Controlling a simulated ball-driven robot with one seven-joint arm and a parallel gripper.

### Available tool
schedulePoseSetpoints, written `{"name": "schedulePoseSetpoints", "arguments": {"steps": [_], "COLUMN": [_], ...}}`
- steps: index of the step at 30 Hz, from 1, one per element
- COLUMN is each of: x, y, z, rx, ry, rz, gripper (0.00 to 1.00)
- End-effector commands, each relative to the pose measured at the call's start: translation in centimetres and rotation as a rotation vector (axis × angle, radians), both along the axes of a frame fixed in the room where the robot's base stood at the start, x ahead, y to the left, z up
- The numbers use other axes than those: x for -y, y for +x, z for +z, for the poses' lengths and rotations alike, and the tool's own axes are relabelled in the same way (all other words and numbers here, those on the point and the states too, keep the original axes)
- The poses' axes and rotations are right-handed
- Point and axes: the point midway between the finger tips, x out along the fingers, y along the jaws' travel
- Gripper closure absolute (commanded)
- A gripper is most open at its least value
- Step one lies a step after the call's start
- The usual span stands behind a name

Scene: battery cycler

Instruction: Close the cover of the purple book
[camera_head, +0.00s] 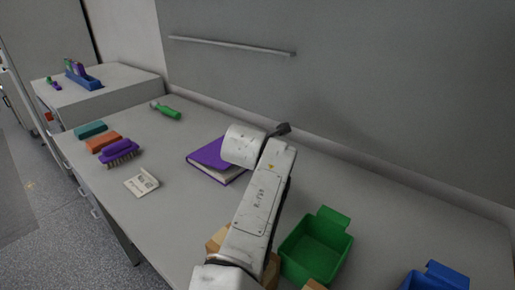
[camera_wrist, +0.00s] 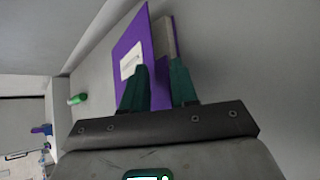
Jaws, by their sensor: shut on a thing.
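The purple book (camera_head: 207,153) lies on the grey table in the head view, with pale page edges showing at its front right. My arm hides its right part. In the wrist view the purple book (camera_wrist: 129,47) shows a purple panel with a white label and, to the right, a pale page block. The fingers are hidden in the head view.
A green bin (camera_head: 316,247) stands right of my arm, a blue bin (camera_head: 436,277) at the far right. A purple brush (camera_head: 119,150), orange block (camera_head: 103,142), teal block (camera_head: 90,130) and card (camera_head: 141,183) lie left. A green-handled tool (camera_head: 167,111) lies behind. A wall borders the table's back.

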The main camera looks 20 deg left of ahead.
Motion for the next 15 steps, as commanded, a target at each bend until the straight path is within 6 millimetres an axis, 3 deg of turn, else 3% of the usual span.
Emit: {"name": "schedulePoseSetpoints", "arguments": {"steps": [1, 2, 15], "x": [-0.07, -0.07, -0.16], "y": [-0.19, -0.2, -0.15], "z": [-0.6, -0.59, -0.1], "rx": [-0.009, -0.009, -0.003], "ry": [-0.007, -0.007, -0.001], "rz": [0.005, 0.005, 0.004], "gripper": [1.0, 0.7, 0.7]}}
